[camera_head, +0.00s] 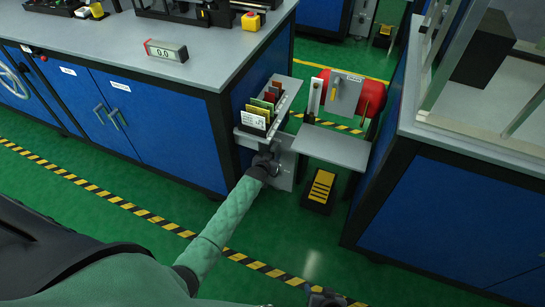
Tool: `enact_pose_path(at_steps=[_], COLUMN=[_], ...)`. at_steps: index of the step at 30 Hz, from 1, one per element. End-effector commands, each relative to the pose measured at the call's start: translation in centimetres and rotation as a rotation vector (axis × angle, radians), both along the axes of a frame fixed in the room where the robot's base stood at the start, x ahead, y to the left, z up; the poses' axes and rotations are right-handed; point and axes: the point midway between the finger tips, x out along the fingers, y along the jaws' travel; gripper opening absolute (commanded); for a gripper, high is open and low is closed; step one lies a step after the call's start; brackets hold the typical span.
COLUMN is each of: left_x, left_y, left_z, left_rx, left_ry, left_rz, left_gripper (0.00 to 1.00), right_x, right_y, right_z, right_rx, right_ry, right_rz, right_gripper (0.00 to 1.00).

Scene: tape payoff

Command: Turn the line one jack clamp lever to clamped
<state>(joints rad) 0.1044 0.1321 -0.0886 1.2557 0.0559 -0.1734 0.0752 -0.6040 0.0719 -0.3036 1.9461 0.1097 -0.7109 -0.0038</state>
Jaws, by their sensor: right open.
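A grey panel (345,92) with a small label at its top stands between the two benches. A yellow lever (334,91) stands roughly upright on it, and red rounded parts (374,96) show behind and beside it. I cannot tell which part is the jack clamp lever or whether it is clamped. My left gripper (266,160) is at a grey upright plate (284,172) below the card rack, left of the panel. Its fingers are small and dark; I cannot tell whether they touch anything. My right gripper (325,297) shows only partly at the bottom edge, open, far from the panel.
A rack of coloured cards (265,105) hangs on the left blue bench (165,110). A grey shelf (332,146) sits below the panel, above a black and yellow pedal (320,188). The right bench (465,165) carries a framed enclosure. Green floor in front is clear.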

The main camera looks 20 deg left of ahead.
Motion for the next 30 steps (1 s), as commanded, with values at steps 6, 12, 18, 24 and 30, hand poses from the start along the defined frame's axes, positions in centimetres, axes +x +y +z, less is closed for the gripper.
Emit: enact_pose_path(at_steps=[6, 12, 18, 24, 30], left_x=[-0.1, -1.6, -4.2, -6.3, -7.2], left_y=[0.0, 0.0, 0.1, 0.2, 0.2], left_z=[0.0, 0.5, 1.6, 2.6, 3.0], left_rx=[-0.001, -0.001, -0.001, -0.001, -0.001], left_ry=[0.000, 0.002, 0.001, -0.001, 0.000], left_rz=[0.000, -0.001, -0.001, 0.000, 0.000], left_gripper=[0.36, 0.36, 0.36, 0.36, 0.36], right_x=[0.0, -0.1, 0.0, 0.5, 0.4], right_y=[0.0, 0.0, -0.1, -0.1, -0.1], right_z=[0.0, 0.1, 0.9, 1.8, 1.7], right_rx=[0.000, -0.002, -0.003, 0.000, -0.003], right_ry=[0.001, 0.007, 0.012, 0.005, 0.013], right_rz=[0.000, 0.002, 0.003, 0.003, 0.004], right_gripper=[0.61, 0.61, 0.61, 0.61, 0.61])
